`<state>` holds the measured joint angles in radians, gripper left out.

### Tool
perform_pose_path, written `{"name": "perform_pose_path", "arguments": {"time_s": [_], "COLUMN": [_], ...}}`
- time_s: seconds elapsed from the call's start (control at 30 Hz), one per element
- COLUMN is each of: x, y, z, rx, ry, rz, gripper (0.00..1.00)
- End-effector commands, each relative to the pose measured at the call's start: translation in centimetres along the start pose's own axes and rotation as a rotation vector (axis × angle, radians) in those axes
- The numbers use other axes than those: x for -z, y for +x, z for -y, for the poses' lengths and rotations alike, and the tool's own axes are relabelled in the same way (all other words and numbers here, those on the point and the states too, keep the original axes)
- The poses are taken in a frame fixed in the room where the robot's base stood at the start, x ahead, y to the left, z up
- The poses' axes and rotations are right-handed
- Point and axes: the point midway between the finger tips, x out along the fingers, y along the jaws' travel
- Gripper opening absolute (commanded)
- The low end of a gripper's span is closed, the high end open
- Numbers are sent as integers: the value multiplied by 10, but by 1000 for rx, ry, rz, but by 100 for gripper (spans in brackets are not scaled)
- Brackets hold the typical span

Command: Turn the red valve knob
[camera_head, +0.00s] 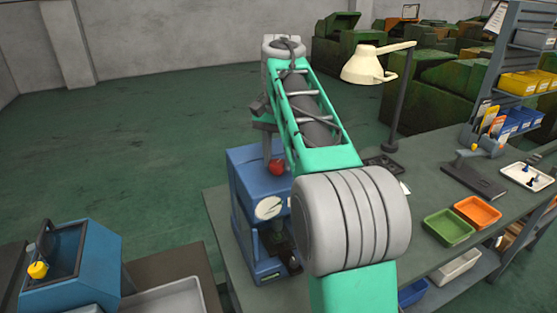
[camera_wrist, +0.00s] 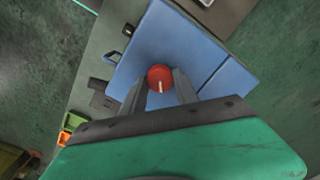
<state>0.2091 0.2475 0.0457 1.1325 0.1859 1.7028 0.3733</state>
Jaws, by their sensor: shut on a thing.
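The red valve knob (camera_head: 277,167) is on the blue machine (camera_head: 252,225) on the workbench. In the wrist view the round red knob (camera_wrist: 159,78) has a pale line on its face and sits on top of the blue box. My gripper (camera_wrist: 160,88) is over it, with one finger at each side of the knob, shut on it. The pale line points toward my gripper's palm. In the head view my arm covers part of the machine, and the fingertips at the knob are hard to make out.
A dial gauge (camera_head: 269,208) is on the machine's front. Green (camera_head: 449,227) and orange (camera_head: 477,211) trays lie on the bench's right. A blue box with a yellow knob (camera_head: 38,270) stands at left.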

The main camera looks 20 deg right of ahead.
Motion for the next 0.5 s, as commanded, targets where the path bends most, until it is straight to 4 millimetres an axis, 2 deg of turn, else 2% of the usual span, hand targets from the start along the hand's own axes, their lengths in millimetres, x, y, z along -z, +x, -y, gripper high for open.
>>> {"name": "perform_pose_path", "arguments": {"time_s": [0.5], "x": [0], "y": [0], "z": [1], "rx": [0], "ry": [-486], "rz": [15], "gripper": [0]}}
